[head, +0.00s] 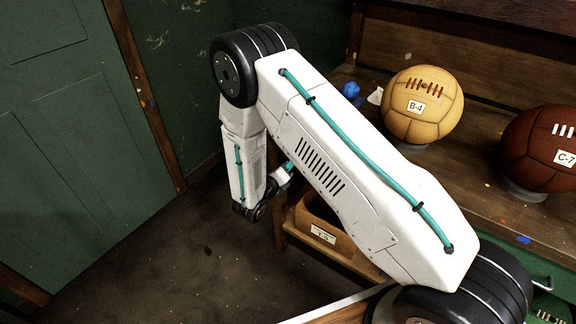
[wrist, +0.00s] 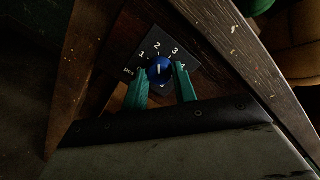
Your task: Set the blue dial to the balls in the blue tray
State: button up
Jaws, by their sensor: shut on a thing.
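The blue dial (wrist: 157,74) sits on a dark square plate (wrist: 147,51) in the wrist view. The plate carries white numerals 1, 2 and 3, a partly covered mark at the right, and "pcs" at the left. A white line on the dial points up the picture, roughly toward the 2. My gripper (wrist: 160,69) has its two teal fingers on either side of the dial, shut on it. In the head view my arm hides the dial. I cannot make out a blue tray or its balls in either view.
A tan ball marked B-4 (head: 421,103) and a brown ball marked C-7 (head: 546,150) rest on the wooden bench (head: 463,190). A labelled wooden box (head: 323,232) sits below. A small blue object (head: 351,89) lies at the back. Open floor (head: 190,255) is at the left.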

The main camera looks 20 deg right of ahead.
jog(key=shift+d+n, duration=0.1)
jog(key=shift+n, duration=0.4)
jog(key=o, duration=1)
jog(key=shift+d, duration=0.1)
jog(key=v, duration=0.8)
jog(key=shift+w, duration=0.1)
